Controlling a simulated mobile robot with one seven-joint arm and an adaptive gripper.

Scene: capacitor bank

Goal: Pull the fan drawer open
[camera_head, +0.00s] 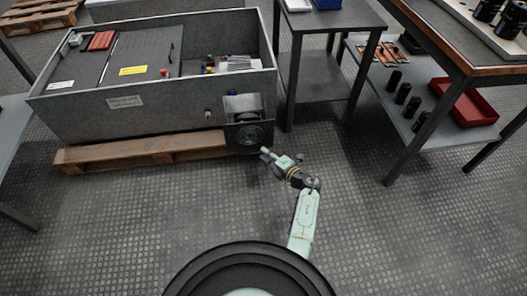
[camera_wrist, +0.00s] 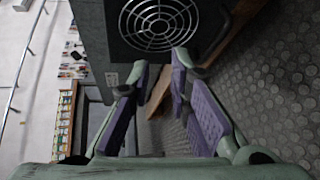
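The fan drawer (camera_head: 248,136) shows as a dark front with a round grille, low at the right front corner of the large grey cabinet (camera_head: 140,112). In the wrist view its round metal grille (camera_wrist: 158,22) is at the top centre. A dark curved bar (camera_wrist: 217,34), seemingly a handle, shows just right of the grille. My gripper (camera_head: 266,154) is just in front of the drawer, to its lower right. In the wrist view my gripper (camera_wrist: 160,76) has its purple-padded fingers apart with nothing between them. I cannot tell whether the fingertips touch the drawer front.
The cabinet rests on a wooden pallet (camera_head: 150,150). A dark side table (camera_head: 320,72) stands right of the cabinet, and a workbench (camera_head: 440,95) with a lower shelf stands farther right. The floor in front of the drawer is clear except for my arm and base.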

